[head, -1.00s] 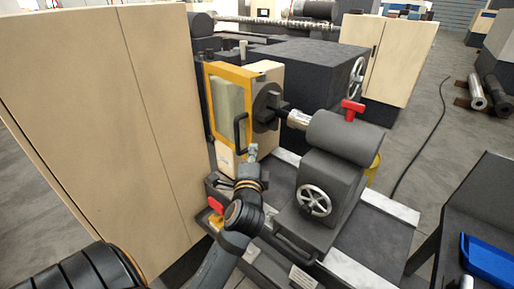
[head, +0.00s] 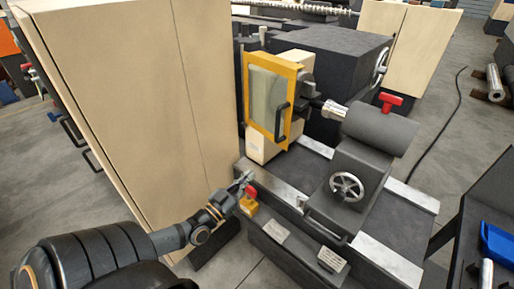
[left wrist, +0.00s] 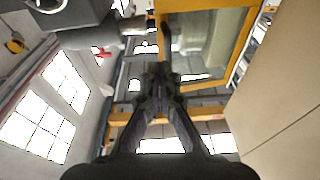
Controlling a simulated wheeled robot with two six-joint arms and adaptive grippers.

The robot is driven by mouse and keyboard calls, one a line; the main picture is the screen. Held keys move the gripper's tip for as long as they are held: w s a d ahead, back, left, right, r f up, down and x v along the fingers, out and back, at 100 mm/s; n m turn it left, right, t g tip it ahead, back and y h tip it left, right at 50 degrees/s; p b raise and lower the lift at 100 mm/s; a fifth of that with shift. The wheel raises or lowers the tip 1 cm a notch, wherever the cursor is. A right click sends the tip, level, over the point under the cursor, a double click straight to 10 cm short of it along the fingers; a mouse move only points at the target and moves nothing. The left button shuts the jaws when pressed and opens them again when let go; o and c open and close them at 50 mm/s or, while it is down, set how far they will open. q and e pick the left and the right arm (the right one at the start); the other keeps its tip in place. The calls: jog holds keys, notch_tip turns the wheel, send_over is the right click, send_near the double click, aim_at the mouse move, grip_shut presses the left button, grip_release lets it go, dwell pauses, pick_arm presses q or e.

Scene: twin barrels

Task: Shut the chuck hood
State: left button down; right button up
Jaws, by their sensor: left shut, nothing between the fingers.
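The chuck hood (head: 268,97) is a clear panel in a yellow frame with a black handle (head: 281,122). It stands in front of the cream headstock (head: 262,148) of the lathe, and its frame hides the chuck from the head view. It also shows at the top of the left wrist view (left wrist: 205,38). My left gripper (head: 244,181) is shut and empty. It is below and left of the handle, apart from the hood, close to a red button on a yellow box (head: 249,203). Its shut fingers show in the left wrist view (left wrist: 159,85). My right gripper is not in view.
A tall beige cabinet (head: 140,95) stands just left of the hood. The dark tailstock (head: 365,150) with a handwheel and red lever is to the right. A blue bin (head: 497,247) sits on a dark table at the right edge.

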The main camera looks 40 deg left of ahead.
pick_arm(q)
jog(key=w+r+b, duration=0.2)
jog(key=w, duration=1.1)
jog(key=shift+w+a+r+n+y+b, duration=0.3)
jog(key=shift+w+a+r+n, duration=0.05)
jog(key=shift+a+n, duration=0.1)
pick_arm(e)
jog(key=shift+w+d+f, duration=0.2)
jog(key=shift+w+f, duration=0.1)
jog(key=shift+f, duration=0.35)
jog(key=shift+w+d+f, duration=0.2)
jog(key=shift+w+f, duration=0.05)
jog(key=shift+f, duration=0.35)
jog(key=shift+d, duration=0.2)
pick_arm(q)
jog(key=shift+w+d+b, duration=0.2)
jog(key=shift+w+d, duration=0.1)
jog(key=shift+w, duration=0.2)
jog(key=shift+w+d+b, duration=0.15)
jog(key=shift+w+d, duration=0.1)
jog(key=shift+w, duration=0.2)
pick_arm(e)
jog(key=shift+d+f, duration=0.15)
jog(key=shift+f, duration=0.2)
